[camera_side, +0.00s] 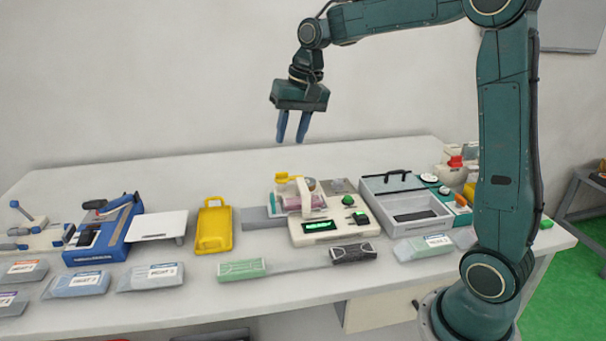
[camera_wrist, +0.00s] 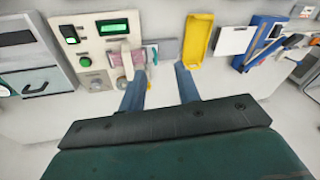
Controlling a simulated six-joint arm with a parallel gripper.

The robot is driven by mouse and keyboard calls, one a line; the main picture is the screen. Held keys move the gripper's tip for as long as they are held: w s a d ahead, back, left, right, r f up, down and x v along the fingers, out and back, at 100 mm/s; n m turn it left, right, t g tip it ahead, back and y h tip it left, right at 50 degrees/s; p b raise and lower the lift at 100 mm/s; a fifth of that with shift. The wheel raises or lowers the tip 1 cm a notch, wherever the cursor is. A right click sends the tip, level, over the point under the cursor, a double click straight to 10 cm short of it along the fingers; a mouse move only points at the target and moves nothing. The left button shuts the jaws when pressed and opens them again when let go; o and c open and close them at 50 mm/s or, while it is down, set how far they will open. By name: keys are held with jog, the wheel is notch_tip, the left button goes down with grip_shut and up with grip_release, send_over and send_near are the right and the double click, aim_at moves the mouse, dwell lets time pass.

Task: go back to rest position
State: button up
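My gripper (camera_side: 292,128) hangs high above the table, fingers pointing down, with a clear gap between the two blue fingers. It is open and nothing shows between the fingers. In the wrist view my gripper (camera_wrist: 160,84) also has its fingers apart. Below it on the white table (camera_side: 300,262) stands a cream machine (camera_side: 322,231) with a green display and a pink part at its left. The gripper touches nothing.
A yellow tray (camera_side: 214,229) lies left of the machine, and a blue device (camera_side: 103,232) stands farther left. A grey lidded box (camera_side: 404,206) stands to the right. Several labelled packs, including a green pack (camera_side: 242,269) and a black pack (camera_side: 354,253), lie along the front. The air around the gripper is clear.

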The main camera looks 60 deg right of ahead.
jog(key=s+a+r+n+t, duration=0.25)
jog(key=s+a, duration=0.35)
jog(key=s, duration=0.7)
jog(key=s+a+f+n+h, duration=0.1)
jog(key=s+a+f+n, duration=0.1)
jog(key=s, duration=1)
jog(key=shift+f+n, duration=0.75)
jog(key=shift+n, duration=0.3)
jog(key=shift+t, duration=0.25)
